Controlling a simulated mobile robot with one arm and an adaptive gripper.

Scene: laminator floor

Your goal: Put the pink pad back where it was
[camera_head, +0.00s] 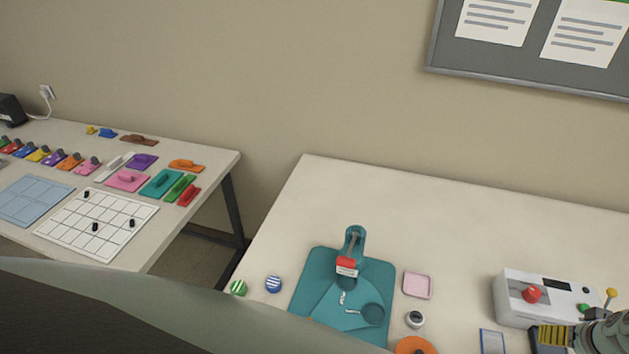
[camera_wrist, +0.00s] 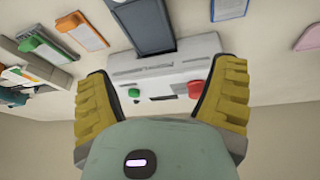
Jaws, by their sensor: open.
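A small pale pink square (camera_head: 417,285) lies flat on the right table, just right of the teal board; it is likely the pink pad. A larger pink plate with a handle (camera_head: 127,181) lies among coloured plates on the left table. My gripper (camera_head: 562,334) is at the lower right of the head view, in front of the control box and well right of the pink square. In the wrist view my gripper (camera_wrist: 160,75) has its yellow fingers spread with nothing held between them. The control box shows beyond them.
The teal board (camera_head: 310,285) carries a red-labelled item and small tools. The control box (camera_head: 512,300) has a red button. The right table's back is clear.

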